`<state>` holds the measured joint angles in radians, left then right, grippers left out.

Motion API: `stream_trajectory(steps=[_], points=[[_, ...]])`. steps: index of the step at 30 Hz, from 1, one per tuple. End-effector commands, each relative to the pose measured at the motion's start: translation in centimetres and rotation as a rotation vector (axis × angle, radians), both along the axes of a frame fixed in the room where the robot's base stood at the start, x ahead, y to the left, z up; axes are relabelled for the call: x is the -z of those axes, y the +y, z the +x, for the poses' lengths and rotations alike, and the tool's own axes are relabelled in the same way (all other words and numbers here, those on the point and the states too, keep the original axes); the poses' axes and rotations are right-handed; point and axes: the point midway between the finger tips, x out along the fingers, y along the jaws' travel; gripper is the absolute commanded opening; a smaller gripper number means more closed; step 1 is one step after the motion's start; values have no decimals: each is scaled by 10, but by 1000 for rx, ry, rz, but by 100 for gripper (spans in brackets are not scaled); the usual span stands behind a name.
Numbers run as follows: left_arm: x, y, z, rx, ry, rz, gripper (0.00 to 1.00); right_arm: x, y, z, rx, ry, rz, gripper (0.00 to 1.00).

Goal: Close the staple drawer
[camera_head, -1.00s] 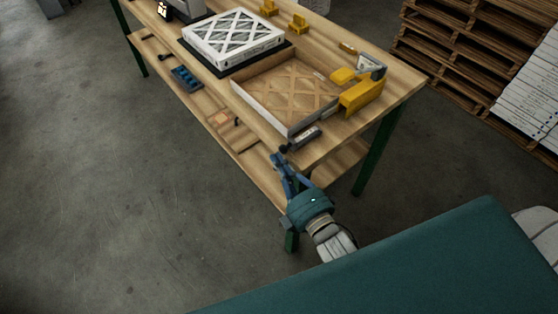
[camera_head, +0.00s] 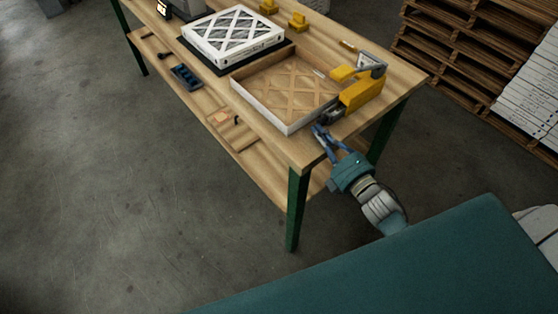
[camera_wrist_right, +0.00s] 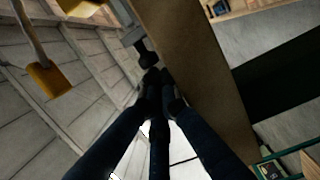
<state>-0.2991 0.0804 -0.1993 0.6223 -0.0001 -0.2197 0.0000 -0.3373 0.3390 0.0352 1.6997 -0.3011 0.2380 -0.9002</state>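A yellow staple machine (camera_head: 362,94) stands on the workbench's right end. The grey staple drawer (camera_head: 333,116) is at its front left, close against the yellow body; any small gap is too small to tell. My right gripper (camera_head: 318,130) is at the drawer's outer end, over the bench's near edge. In the right wrist view its dark fingertips (camera_wrist_right: 160,78) are together, just short of a dark knob-like part (camera_wrist_right: 147,52). I see nothing between the fingertips. The left gripper is out of view.
An open carton tray (camera_head: 285,127) lies left of the machine. A boxed filter (camera_head: 233,38) sits behind it on a black mat. A lower shelf (camera_head: 240,140) holds small items. Wooden pallets (camera_head: 455,50) stand behind the bench.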

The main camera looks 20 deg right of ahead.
Motion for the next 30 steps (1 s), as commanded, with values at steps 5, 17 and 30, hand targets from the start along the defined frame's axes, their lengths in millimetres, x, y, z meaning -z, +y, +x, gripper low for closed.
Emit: stream_trajectory(steps=[5,17,30], points=[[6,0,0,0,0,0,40,1,-27,10,0,-1,-4,0],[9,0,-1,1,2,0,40,-1,-47,17,1,0,0,0],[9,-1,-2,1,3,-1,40,-2,-46,18,2,-2,-1,0]])
